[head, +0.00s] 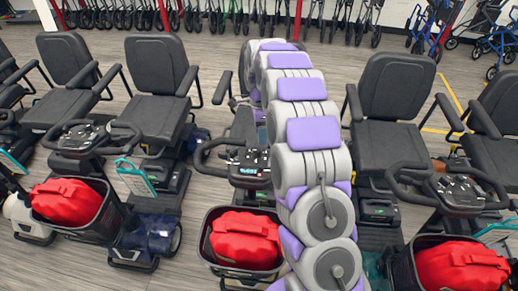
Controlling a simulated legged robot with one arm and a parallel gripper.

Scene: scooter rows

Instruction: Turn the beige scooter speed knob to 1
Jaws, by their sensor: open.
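Several mobility scooters stand in a row in the head view. A cream-beige body part (18,212) shows at the lower left edge, and I cannot tell which console belongs to it. The middle scooter's console (248,162) has black handlebars and small controls. The left console (82,137) and right console (460,190) are also black. No speed knob or its setting can be made out at this size. My grey and purple arm covers the centre and hides part of the middle scooter. My gripper is not visible.
Black baskets with red bags (68,202) (245,238) (462,266) stand before the scooters. Black seats (160,65) (395,85) are behind the handlebars. A dark blue body (150,238) sits at lower left. Walkers line the back wall. Bare wood floor shows between scooters.

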